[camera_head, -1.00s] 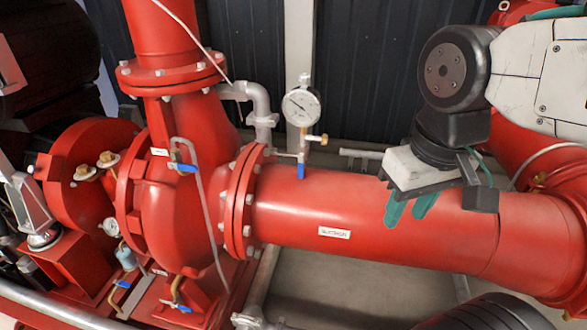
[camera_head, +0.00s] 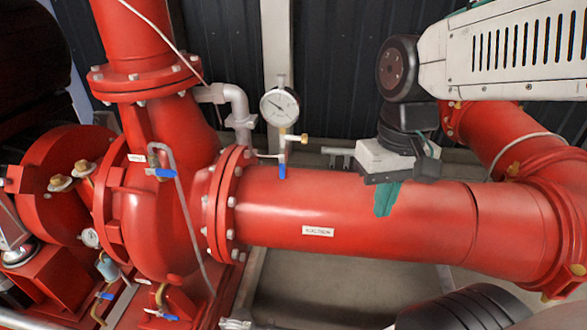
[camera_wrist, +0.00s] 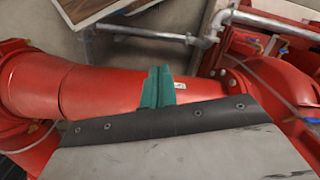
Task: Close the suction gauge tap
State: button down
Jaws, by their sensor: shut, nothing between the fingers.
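The suction gauge (camera_head: 280,107) is a round white dial standing above the red suction pipe, left of centre in the head view. Its tap shows as a small blue lever (camera_head: 282,170) below the dial, hanging straight down close to the top of the pipe. My gripper (camera_head: 384,212) is to the right of the tap, in front of or over the pipe. Its green fingers are together and hold nothing; they also show in the wrist view (camera_wrist: 157,86). The gripper is clearly apart from the tap. I cannot make out the gauge or tap in the wrist view.
The red suction pipe (camera_head: 400,215), with a white label (camera_head: 318,231), runs across the middle. The red pump casing (camera_head: 150,220) at left carries other blue-handled valves (camera_head: 160,173). Space between gauge and gripper looks clear.

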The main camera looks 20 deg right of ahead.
aim_at(285, 176)
jog(key=w+d+f+m+t+y, duration=0.1)
jog(key=w+d+f+m+y, duration=0.1)
jog(key=w+m, duration=0.5)
jog(key=w+d+f+m+t+y, duration=0.2)
jog(key=w+m, duration=0.6)
jog(key=w, duration=0.4)
jog(key=w+d+f+m+t+y, duration=0.2)
jog(key=w+d+f+m+y, duration=0.1)
jog(key=w+m, duration=0.4)
notch_tip(285, 176, down, 2)
jog(key=shift+w+d+f, duration=0.1)
jog(key=shift+w+d, duration=0.6)
jog(key=shift+w, duration=0.55)
jog(key=x, duration=1)
jog(key=shift+a, duration=0.25)
jog(key=shift+w+a, duration=0.3)
jog(key=shift+a, duration=0.25)
jog(key=shift+w+a, duration=0.3)
jog(key=shift+a, duration=0.25)
jog(key=shift+w+a, duration=0.35)
jog(key=shift+a, duration=0.2)
